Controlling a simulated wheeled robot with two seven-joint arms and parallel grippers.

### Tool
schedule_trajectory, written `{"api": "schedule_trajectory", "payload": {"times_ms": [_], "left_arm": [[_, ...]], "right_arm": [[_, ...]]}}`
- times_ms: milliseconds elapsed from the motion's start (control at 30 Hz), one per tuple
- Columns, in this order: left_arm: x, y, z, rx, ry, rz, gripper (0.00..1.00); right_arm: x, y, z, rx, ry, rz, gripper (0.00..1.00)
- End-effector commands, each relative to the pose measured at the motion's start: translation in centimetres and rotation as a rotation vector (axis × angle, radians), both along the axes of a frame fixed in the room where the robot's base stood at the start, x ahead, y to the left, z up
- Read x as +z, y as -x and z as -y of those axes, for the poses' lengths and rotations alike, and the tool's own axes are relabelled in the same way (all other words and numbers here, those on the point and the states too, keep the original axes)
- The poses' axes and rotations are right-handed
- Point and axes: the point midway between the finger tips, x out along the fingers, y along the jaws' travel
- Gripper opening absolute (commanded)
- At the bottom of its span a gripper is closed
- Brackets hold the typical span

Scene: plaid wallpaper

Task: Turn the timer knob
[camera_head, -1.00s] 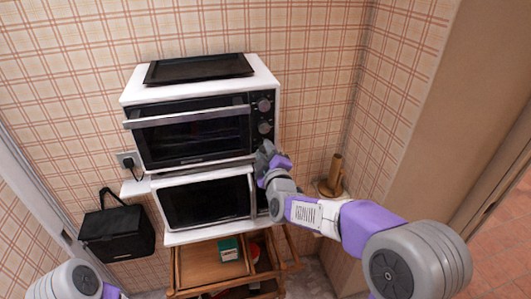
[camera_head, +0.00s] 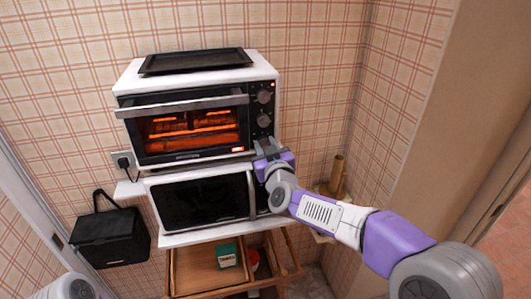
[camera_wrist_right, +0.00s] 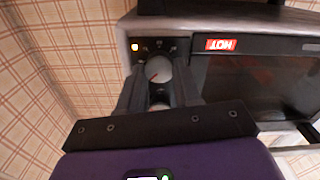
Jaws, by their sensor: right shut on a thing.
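The toaster oven (camera_head: 190,85) stands on top of the white microwave (camera_head: 205,200). Its inside glows orange, and a red HOT sign (camera_wrist_right: 221,44) shows on it in the right wrist view. Knobs run down the right side of its front, with an upper knob (camera_head: 264,97) and a middle knob (camera_head: 263,120) in sight. My right gripper (camera_head: 266,147) is at the lowest knob, which it hides in the head view. In the right wrist view its fingers are shut around this timer knob (camera_wrist_right: 158,72). My left gripper is out of view.
A black tray (camera_head: 195,61) lies on the oven. A wooden holder (camera_head: 337,175) stands right of my right gripper. An open wooden drawer (camera_head: 195,270) sits below the microwave. The wall is close behind.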

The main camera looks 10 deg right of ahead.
Motion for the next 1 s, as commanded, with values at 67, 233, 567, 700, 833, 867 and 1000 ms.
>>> {"api": "schedule_trajectory", "payload": {"times_ms": [67,233,567,700,833,867,1000], "left_arm": [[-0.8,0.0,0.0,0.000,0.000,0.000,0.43],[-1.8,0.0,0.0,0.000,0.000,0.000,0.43],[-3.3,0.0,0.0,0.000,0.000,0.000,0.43],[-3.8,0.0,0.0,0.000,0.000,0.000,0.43],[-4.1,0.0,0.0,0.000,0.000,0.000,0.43],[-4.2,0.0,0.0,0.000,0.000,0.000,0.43],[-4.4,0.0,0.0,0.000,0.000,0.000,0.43]], "right_arm": [[-0.3,0.0,0.1,-0.001,-0.075,-0.001,0.03],[-0.3,0.0,0.1,-0.001,-0.236,0.000,0.03],[-0.3,0.0,0.2,-0.001,-0.524,-0.001,0.03],[-0.2,0.0,0.2,0.000,-0.617,-0.001,0.03],[-0.2,0.0,0.2,0.000,-0.681,0.000,0.03],[-0.2,0.0,0.2,0.000,-0.694,-0.001,0.03],[-0.2,0.0,0.2,0.000,-0.737,-0.002,0.03]]}}
